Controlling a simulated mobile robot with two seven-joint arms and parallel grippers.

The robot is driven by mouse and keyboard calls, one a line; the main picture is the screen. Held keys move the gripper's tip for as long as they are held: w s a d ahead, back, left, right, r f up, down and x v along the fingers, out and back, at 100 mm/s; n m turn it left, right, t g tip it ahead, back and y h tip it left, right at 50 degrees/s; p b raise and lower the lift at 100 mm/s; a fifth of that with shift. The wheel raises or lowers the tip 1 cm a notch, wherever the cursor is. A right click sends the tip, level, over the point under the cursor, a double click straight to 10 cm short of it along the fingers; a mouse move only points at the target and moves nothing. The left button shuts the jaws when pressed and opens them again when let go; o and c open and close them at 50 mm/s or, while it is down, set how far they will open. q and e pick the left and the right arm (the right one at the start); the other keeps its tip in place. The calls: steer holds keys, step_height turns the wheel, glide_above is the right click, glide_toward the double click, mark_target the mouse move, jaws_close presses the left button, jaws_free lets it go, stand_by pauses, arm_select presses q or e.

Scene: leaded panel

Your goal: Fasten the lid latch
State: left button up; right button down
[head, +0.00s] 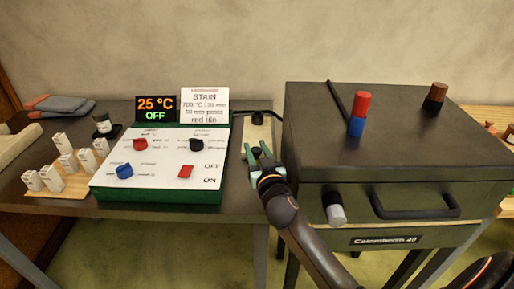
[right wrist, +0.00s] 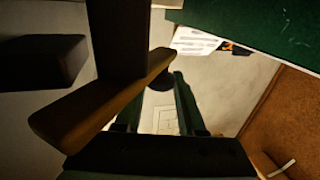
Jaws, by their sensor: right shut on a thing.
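A dark kiln (head: 400,150) stands at the right with its lid down. A black lever with a pale grip (head: 334,208) juts from its front, left of the black bar handle (head: 415,207); I cannot tell whether it is the lid latch. My right gripper (head: 260,153) is just left of the kiln, its green fingers a little apart around a small dark piece. In the right wrist view a dark knob (right wrist: 160,78) at the end of a brown bar (right wrist: 85,108) lies between the fingers (right wrist: 158,95). Its attachment is unclear. My left gripper is out of view.
A control box (head: 155,170) with red, blue and black knobs stands left of the gripper; its display reads 25 °C OFF. A stain card (head: 204,105) stands behind it. Small white blocks (head: 68,162) sit further left. Two pegs (head: 358,113) rise from the kiln lid.

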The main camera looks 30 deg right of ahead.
steer(key=c, duration=0.5)
jaws_free()
steer(key=b+v, duration=0.1)
steer(key=v, duration=1.1)
steer(key=shift+s, duration=0.25)
